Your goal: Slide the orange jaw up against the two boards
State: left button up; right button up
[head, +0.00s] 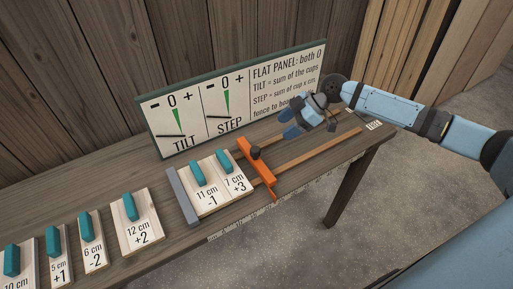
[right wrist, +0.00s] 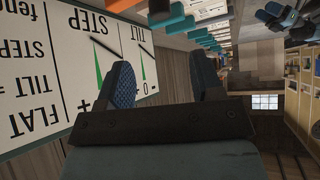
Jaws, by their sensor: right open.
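The orange jaw (head: 262,173) lies across the wooden rails on the bench, with a dark knob (head: 256,152) on top. The 11 cm board (head: 206,190) and the 7 cm board (head: 236,181) lie side by side between the grey fence (head: 181,196) and the jaw. The jaw is close to the 7 cm board's right side; I cannot tell whether they touch. My right gripper (head: 291,123) is open and empty, above the rails to the right of the jaw and behind it. Its two fingers also show apart in the right wrist view (right wrist: 164,85).
A sign panel (head: 190,122) with TILT and STEP dials stands along the back of the bench. More boards with teal handles, such as the 12 cm board (head: 140,222), lie to the left. The wooden rails (head: 318,145) are bare right of the jaw.

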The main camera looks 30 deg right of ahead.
aim_at(256, 148)
jog(key=p+x, duration=0.2)
jog(key=x, duration=1)
jog(key=shift+p, duration=0.35)
jog(key=shift+w+a+f, duration=0.1)
jog(key=shift+a+f, duration=0.35)
